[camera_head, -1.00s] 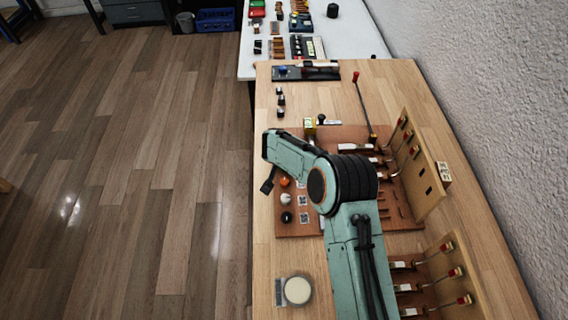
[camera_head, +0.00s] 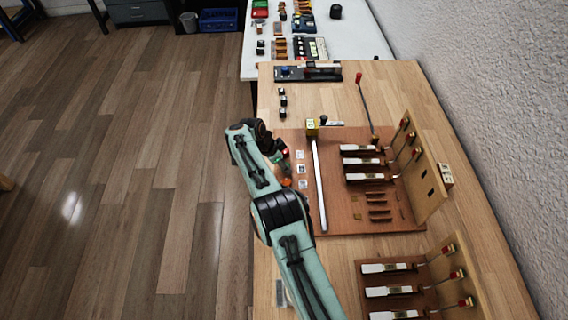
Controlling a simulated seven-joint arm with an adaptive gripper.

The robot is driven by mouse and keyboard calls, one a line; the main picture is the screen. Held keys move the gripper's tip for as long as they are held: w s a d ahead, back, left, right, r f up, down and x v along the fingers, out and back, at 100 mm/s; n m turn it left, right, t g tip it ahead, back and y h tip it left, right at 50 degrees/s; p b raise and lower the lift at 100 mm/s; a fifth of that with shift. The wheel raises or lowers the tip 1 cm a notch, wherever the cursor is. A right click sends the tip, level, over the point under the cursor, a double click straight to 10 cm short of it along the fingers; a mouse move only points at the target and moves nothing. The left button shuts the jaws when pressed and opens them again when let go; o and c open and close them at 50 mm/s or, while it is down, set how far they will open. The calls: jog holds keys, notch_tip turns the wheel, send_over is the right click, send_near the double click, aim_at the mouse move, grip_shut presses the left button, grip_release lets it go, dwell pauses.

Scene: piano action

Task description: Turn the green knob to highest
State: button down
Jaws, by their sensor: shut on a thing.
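The green knob (camera_head: 284,150) shows only as a small patch of green beside the top printed tag (camera_head: 300,155), at the left edge of the brown board (camera_head: 350,215). My gripper (camera_head: 278,155) points down and to the right at this spot and is shut on the green knob. The fingers are small and dark here, and they and my wrist cover most of the knob. The knob's turned position and any scale marks cannot be read.
An orange knob (camera_head: 287,182) sits just below my gripper. A long white bar (camera_head: 319,185) lies to the right of the tags. Several key pieces stand farther right, before an upright wooden panel (camera_head: 425,175).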

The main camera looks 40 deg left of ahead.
jog(key=shift+m+h, duration=0.5)
jog(key=shift+m, duration=0.8)
jog(key=shift+g, duration=0.4)
jog(key=shift+f, duration=0.1)
jog(key=c, duration=0.8)
grip_release()
jog(key=shift+c, duration=0.2)
